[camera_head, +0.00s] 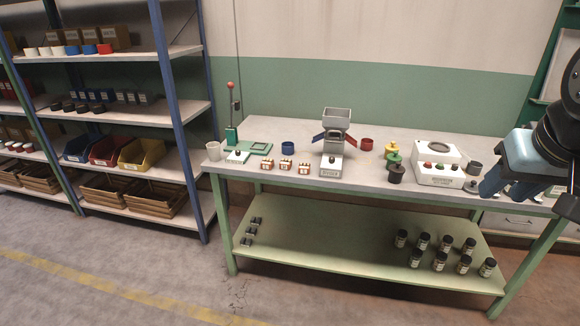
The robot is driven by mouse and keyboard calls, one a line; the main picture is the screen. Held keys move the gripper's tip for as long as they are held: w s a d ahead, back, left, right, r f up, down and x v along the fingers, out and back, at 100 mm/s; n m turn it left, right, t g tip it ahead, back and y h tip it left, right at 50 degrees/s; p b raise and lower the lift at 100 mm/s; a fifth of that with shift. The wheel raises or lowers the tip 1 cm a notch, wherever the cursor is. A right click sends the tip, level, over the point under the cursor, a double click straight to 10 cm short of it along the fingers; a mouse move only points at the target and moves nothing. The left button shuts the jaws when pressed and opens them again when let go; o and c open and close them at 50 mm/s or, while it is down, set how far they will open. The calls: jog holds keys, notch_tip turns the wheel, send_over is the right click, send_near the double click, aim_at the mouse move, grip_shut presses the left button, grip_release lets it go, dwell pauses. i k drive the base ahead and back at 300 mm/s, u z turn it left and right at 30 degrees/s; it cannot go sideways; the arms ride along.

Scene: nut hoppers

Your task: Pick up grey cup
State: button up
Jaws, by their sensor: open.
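A small dark grey cup (474,168) stands upright on the workbench (268,130), right of the white control box. My gripper (503,190) is at the right edge, with blue-grey fingers in front of the bench's right end. It is open and looks empty. In the picture it is just right of and below the dark grey cup, apart from it. My gripper and arm hide part of the bench's right end.
A hopper (336,130) stands mid-bench between a blue cup (288,147) and a red cup (366,144). Shelves (130,110) stand left.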

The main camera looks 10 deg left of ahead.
aim_at(474, 168)
jog(key=z, duration=0.2)
jog(key=i, duration=1.7)
jog(key=z, duration=0.55)
